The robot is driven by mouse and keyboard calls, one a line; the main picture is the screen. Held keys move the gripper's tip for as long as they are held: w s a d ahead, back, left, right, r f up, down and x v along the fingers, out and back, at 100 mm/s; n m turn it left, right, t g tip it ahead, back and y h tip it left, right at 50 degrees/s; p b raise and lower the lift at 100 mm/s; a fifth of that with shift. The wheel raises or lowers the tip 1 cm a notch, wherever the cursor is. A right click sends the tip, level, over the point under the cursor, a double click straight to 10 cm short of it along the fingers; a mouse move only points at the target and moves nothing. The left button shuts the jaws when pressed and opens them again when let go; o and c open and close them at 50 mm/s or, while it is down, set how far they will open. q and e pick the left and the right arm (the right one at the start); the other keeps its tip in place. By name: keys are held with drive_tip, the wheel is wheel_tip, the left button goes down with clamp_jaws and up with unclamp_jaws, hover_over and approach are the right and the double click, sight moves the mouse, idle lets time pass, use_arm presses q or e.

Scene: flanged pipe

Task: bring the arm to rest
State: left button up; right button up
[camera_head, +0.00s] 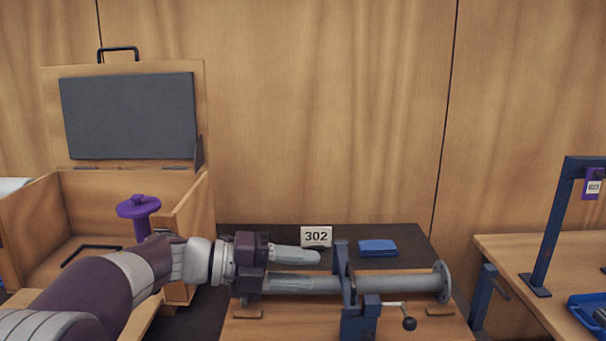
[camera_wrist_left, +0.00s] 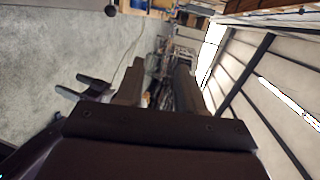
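My left gripper (camera_head: 314,270) comes in from the left and points right, over the bench with the flanged pipe. It is open and empty, its two light grey fingers spread apart. One finger overlaps the left part of the grey pipe (camera_head: 385,283) in the head view; I cannot tell whether they touch. The fingers also show apart in the left wrist view (camera_wrist_left: 157,85), with no held object visible between them. The pipe lies level in a blue clamp (camera_head: 343,275), its round flange at the right end. My right gripper is not identifiable in either view.
An open wooden box (camera_head: 190,215) with a purple spool-shaped piece (camera_head: 139,210) stands at left. A black-knobbed handle (camera_head: 409,323) sticks out in front. A blue post (camera_head: 553,230) stands at right.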

use_arm(q)
drive_tip(key=w+a+f+n+t+y, duration=0.3)
drive_tip(key=w+a+n+t, duration=0.1)
drive_tip(key=w+n+t, duration=0.5)
drive_tip(key=s+a+f+n+y+b, duration=0.1)
drive_tip(key=a+f+n+y+b, duration=0.2)
drive_tip(key=a+f+n+y, duration=1.1)
drive_tip(key=s+f+n+g+h+b, duration=0.1)
drive_tip(key=s+f+n+g+b, duration=0.85)
drive_tip(key=s+f, duration=1.4)
use_arm(e)
wheel_tip(320, 180, down, 12)
drive_tip(key=w+p, duration=0.1)
use_arm(q)
wheel_tip(320, 180, up, 24)
drive_tip(key=n+p, duration=0.1)
drive_tip(key=p, duration=2.2)
drive_tip(key=shift+s+d+r+g, duration=0.2)
drive_tip(key=shift+s+r+g, duration=0.05)
drive_tip(key=shift+s+g, duration=0.2)
use_arm(e)
wheel_tip(320, 180, up, 23)
